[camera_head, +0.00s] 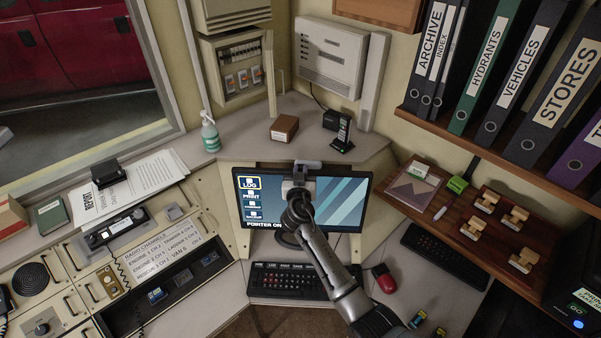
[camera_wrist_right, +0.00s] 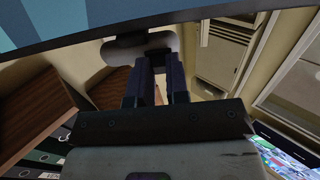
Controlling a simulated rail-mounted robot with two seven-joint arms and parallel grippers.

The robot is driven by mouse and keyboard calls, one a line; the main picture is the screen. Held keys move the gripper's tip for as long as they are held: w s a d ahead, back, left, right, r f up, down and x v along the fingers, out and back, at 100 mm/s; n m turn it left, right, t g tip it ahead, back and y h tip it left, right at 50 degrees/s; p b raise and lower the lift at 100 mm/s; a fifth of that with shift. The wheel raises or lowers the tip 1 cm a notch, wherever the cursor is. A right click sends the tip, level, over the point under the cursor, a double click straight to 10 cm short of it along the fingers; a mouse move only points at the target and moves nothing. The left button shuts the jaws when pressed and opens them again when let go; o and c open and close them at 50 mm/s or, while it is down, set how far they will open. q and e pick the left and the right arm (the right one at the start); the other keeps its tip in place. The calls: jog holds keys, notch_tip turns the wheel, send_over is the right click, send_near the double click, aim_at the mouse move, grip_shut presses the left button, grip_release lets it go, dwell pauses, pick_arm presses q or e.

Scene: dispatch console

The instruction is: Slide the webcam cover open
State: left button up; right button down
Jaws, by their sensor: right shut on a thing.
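The monitor (camera_head: 345,215) stands in the corner of the console with its screen lit. The grey webcam (camera_head: 314,164) sits on its top edge, and its pale body also shows in the wrist view (camera_wrist_right: 110,50). My right gripper (camera_head: 297,184) is in front of the webcam. In the wrist view its two dark fingers (camera_wrist_right: 157,62) reach up to the webcam, close together, shut on the small cover. The fingers hide most of the cover, and I cannot tell how far it is slid. My left gripper is not in view.
A phone (camera_head: 343,134) and a brown box (camera_head: 284,128) stand on the ledge behind the monitor. A stamp board (camera_head: 455,235) is at the right, radio panels at the left.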

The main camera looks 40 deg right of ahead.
jog(key=s+d, duration=0.2)
jog(key=shift+s+d, duration=0.25)
jog(key=shift+d, duration=0.15)
jog(key=c, duration=1.1)
grip_release()
jog(key=b, duration=0.2)
send_near(314, 166)
jog(key=shift+v, duration=3.5)
jog(key=shift+w, duration=0.1)
